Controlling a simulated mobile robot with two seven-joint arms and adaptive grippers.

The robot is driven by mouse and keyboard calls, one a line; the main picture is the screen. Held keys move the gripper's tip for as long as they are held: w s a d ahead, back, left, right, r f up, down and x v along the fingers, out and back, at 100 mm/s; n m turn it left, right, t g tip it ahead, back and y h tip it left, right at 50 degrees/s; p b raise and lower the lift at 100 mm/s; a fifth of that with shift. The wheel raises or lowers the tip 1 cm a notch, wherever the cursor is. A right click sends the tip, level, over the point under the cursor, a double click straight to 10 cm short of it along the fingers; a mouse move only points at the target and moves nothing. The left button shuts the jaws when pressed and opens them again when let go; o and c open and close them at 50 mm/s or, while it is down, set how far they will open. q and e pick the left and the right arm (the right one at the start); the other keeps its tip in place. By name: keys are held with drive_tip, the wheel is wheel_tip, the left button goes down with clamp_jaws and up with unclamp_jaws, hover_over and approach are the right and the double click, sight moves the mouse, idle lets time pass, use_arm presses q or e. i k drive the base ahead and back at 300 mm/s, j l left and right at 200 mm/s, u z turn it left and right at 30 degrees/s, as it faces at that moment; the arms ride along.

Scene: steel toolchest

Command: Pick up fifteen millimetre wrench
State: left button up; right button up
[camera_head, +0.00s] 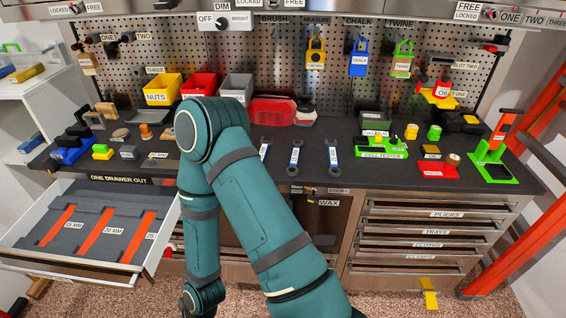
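One teal arm of mine rises from the bottom, bends high in front of the bench and folds back down. It passes just left of the left wrench and hides part of the bench. Neither gripper is in view.
An open drawer (62,262) at the left has a grey insert with orange, millimetre-labelled strips. Yellow (163,89), red (200,86) and grey (237,88) bins stand behind the arm. A green cell tester (381,152) sits right of the wrenches. Shut drawers (430,231) are below right.

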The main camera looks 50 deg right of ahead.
sight(295, 156)
drive_tip(key=z, duration=1.85)
